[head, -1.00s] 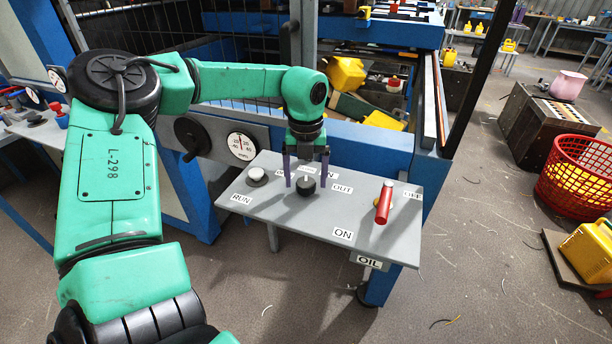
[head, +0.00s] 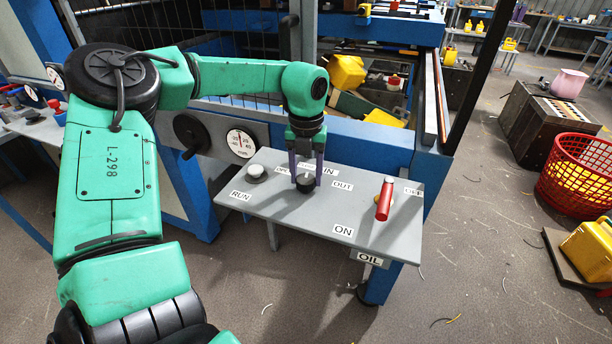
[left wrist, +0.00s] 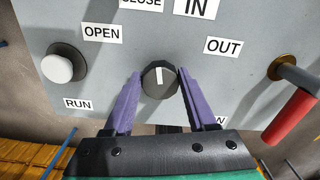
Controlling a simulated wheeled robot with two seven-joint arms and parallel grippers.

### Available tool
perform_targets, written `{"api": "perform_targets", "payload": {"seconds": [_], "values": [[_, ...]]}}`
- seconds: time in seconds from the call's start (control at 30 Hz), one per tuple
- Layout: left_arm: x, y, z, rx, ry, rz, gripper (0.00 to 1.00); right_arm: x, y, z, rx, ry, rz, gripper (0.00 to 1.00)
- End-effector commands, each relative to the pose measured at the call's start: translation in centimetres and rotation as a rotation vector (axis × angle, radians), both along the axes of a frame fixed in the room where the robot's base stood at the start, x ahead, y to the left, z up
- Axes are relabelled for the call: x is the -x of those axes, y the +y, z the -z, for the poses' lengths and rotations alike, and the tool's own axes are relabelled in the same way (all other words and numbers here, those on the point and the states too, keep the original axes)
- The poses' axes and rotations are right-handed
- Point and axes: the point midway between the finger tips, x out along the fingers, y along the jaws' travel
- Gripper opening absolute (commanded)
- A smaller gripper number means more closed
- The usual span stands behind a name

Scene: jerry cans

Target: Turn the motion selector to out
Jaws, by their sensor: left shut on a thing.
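The motion selector (head: 305,187) is a round dark knob on the grey panel (head: 270,205); it also shows in the left wrist view (left wrist: 159,79). Its white line points nearly straight up there, between the CLOSE label (left wrist: 141,4) and the IN label (left wrist: 196,7). The OUT label (left wrist: 223,47) is up and to the right of the knob, and the OPEN label (left wrist: 103,33) is up and to the left. My left gripper (head: 306,181) points down over the panel, its purple fingers shut on the knob from both sides. My right gripper is not in view.
A white button (head: 256,172) by the RUN label is left of the knob. A red-handled lever (head: 384,200) stands to the right, above the OIL plate (head: 370,259). A black handwheel (head: 192,134) and a dial gauge (head: 241,144) are behind.

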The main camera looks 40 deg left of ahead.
Motion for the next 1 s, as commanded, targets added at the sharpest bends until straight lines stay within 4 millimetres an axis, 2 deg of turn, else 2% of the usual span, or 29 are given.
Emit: {"api": "perform_targets", "payload": {"seconds": [0.4, 1.0], "values": [[-0.1, -0.2, 0.0, 0.0, -0.001, 0.365, 0.01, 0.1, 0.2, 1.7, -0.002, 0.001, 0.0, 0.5], [-0.1, -0.4, -0.1, -0.001, -0.002, 0.931, 0.01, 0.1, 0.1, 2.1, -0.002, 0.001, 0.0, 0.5]]}}
